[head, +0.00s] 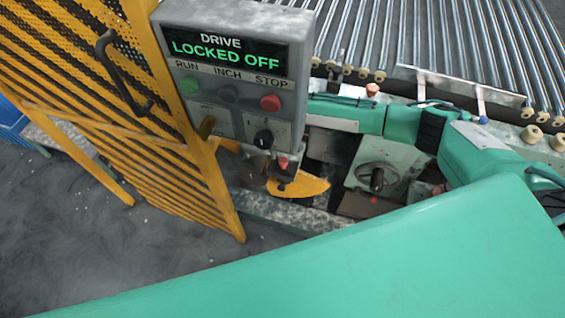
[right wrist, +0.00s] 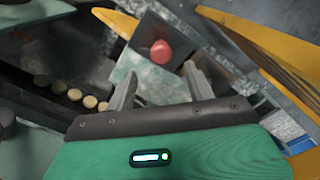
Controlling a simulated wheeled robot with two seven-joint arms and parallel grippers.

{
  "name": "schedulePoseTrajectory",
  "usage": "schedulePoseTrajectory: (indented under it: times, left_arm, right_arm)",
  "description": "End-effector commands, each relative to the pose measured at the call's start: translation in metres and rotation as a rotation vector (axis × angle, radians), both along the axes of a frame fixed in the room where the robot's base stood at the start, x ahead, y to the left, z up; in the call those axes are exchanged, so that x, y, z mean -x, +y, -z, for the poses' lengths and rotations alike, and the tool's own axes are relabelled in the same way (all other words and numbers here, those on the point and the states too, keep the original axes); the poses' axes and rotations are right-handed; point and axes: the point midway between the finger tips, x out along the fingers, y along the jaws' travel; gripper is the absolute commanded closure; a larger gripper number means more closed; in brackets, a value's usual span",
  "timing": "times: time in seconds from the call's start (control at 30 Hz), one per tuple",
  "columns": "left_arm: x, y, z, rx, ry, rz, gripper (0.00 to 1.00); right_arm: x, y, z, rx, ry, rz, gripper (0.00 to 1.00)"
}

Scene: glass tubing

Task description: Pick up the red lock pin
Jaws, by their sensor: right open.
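In the right wrist view a red rounded knob, seemingly the head of the red lock pin (right wrist: 161,51), stands on a dark square block just beyond my right gripper's fingertips. My right gripper (right wrist: 160,73) is open and empty, its two grey fingers pointing toward the red knob, which appears between them, apart from both. In the head view a small red piece (head: 283,162), which looks like the same pin, shows at the lower edge of the control box. The right gripper's fingers are hidden there, apparently behind the box. My left gripper is not in view.
The grey control box (head: 221,105) reads "DRIVE LOCKED OFF" and has a red stop button (head: 270,103). A yellow mesh guard (head: 100,95) stands at left. A yellow curved plate (head: 300,185), a handwheel (head: 377,177) and a roller conveyor (head: 420,40) are close by.

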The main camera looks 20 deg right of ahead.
Motion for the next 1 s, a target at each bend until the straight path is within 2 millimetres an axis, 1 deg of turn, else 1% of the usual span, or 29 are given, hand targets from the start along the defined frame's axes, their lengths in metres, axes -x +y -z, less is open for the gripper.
schedulePoseTrajectory:
  times: [0.03,0.1,0.27,0.33,0.47,0.5,0.6,0.7,0.9,0.97,1.0]
  left_arm:
    - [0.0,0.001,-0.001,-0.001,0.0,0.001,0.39]
    - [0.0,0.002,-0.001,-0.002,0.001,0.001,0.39]
    - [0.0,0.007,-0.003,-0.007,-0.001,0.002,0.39]
    - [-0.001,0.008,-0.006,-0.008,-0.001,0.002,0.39]
    - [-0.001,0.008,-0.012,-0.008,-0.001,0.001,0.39]
    - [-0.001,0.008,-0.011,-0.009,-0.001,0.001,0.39]
    - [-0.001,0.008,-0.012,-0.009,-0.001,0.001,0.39]
    - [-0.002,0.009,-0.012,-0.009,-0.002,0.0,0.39]
    - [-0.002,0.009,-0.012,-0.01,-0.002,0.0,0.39]
    - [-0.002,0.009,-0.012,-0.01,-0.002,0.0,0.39]
    - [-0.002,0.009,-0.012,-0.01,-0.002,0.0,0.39]
  right_arm:
    - [0.0,0.0,0.007,0.001,0.002,0.001,0.46]
    - [0.0,0.0,0.015,0.001,0.001,0.001,0.46]
    - [0.001,0.0,0.024,0.001,0.0,0.0,0.46]
    - [0.002,0.0,0.031,0.002,0.001,0.0,0.46]
    - [0.006,0.001,0.051,0.003,0.001,0.0,0.46]
    - [0.006,0.002,0.058,0.001,0.001,0.0,0.46]
    - [0.006,0.001,0.068,0.002,0.0,0.0,0.46]
    - [0.006,0.001,0.073,0.002,0.0,0.0,0.46]
    - [0.006,0.001,0.073,0.001,0.0,0.0,0.46]
    - [0.005,0.001,0.073,0.001,0.0,0.0,0.58]
    - [0.005,0.001,0.073,0.001,0.0,0.0,0.66]
